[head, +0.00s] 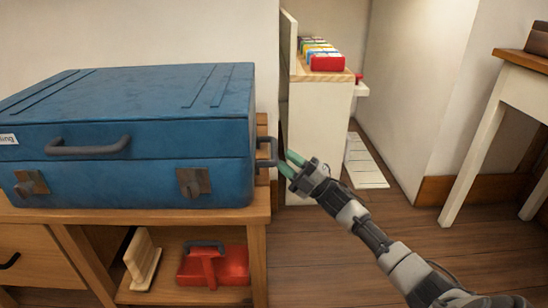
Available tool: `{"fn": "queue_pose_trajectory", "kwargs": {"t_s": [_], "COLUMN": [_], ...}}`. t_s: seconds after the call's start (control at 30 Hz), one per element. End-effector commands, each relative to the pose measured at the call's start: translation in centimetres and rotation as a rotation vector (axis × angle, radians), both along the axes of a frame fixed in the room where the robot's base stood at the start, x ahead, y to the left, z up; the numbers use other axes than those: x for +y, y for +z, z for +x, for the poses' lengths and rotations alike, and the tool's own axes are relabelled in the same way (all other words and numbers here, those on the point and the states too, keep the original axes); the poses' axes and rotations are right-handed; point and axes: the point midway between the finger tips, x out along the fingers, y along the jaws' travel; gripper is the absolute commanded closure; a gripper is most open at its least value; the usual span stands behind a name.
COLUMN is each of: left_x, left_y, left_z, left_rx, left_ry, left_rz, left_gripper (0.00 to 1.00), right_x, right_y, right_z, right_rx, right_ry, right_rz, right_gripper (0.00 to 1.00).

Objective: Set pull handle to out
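A blue suitcase (130,110) lies flat on a wooden bench (262,218). A dark grey pull handle (273,150) sticks out from its right side. A second dark handle (90,147) is on the suitcase's front, between two latches. My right gripper (287,163) is just right of the pull handle, its green fingertips pointing at it. The fingers look slightly apart with nothing seen between them. Whether a fingertip touches the handle is hard to tell. My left gripper is not in view.
A red caddy (228,265) and a cream stand (142,260) sit on the bench's lower shelf. A white cabinet (318,125) with coloured items on top stands behind the gripper. A white table (488,135) is at the right.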

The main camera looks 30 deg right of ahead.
Motion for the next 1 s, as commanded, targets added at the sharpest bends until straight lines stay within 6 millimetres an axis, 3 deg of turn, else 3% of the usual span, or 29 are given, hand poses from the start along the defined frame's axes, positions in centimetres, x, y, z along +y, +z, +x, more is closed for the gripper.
{"fn": "queue_pose_trajectory", "kwargs": {"t_s": [0.3, 0.67, 0.87, 1.0], "left_x": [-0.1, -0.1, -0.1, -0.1], "left_y": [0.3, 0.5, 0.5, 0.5], "left_z": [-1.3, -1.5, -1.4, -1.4], "left_rx": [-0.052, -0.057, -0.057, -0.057], "left_ry": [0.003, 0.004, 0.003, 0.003], "left_rz": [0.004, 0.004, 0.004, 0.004], "left_gripper": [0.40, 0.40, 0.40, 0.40], "right_x": [1.9, 2.2, 2.2, 2.2], "right_y": [2.1, 2.4, 2.4, 2.4], "right_z": [3.1, 3.5, 3.5, 3.5], "right_rx": [0.000, 0.003, 0.002, 0.003], "right_ry": [-0.001, 0.000, -0.001, 0.000], "right_rz": [0.002, 0.001, 0.002, 0.001], "right_gripper": [0.71, 0.71, 1.00, 1.00]}}
